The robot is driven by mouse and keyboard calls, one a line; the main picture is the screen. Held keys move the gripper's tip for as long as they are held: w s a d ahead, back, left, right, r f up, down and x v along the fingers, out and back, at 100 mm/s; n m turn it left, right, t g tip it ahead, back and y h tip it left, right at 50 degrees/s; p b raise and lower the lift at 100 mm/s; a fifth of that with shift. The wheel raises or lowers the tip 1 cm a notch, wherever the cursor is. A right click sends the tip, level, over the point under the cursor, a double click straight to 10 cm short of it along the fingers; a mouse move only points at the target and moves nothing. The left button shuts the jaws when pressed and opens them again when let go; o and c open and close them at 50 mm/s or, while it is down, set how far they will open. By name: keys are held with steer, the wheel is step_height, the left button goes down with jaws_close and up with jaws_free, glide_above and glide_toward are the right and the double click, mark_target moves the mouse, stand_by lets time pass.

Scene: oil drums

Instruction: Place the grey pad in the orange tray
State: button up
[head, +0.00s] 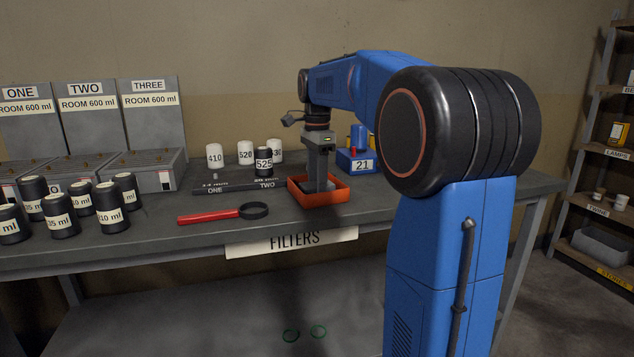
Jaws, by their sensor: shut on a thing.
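The orange tray (323,199) stands on the grey workbench near its front edge, right of the middle. My gripper (318,186) points straight down into the tray, its fingertips below the rim. It is shut on the grey pad (309,186), of which only a small grey part shows low between the tray walls. The fingers and the tray's front wall hide most of the pad. I cannot tell whether the pad touches the tray floor.
A red-handled strap wrench (210,216) lies left of the tray. A blue box marked 21 (357,162) is behind right. Several black canisters (60,215) stand at the left.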

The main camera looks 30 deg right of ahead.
steer(key=o, duration=0.9)
steer(key=shift+f, duration=0.1)
steer(key=shift+o, duration=0.2)
step_height(320, 180, up, 12)
steer(key=s+a+f+n+t, duration=0.1)
steer(key=s+a+f+n, duration=0.4)
steer(key=s+f, duration=0.5)
steer(key=s+a+f+n+t, duration=0.2)
steer(key=s+a+f+n, duration=0.3)
steer(key=s+f+n, duration=0.3)
steer(key=s+a+f+n+t, duration=0.1)
steer(key=s+a+f+n, duration=0.4)
steer(key=s+f, duration=0.7)
steer(key=shift+a+n+t, duration=0.4)
steer(key=shift+n, duration=0.6)
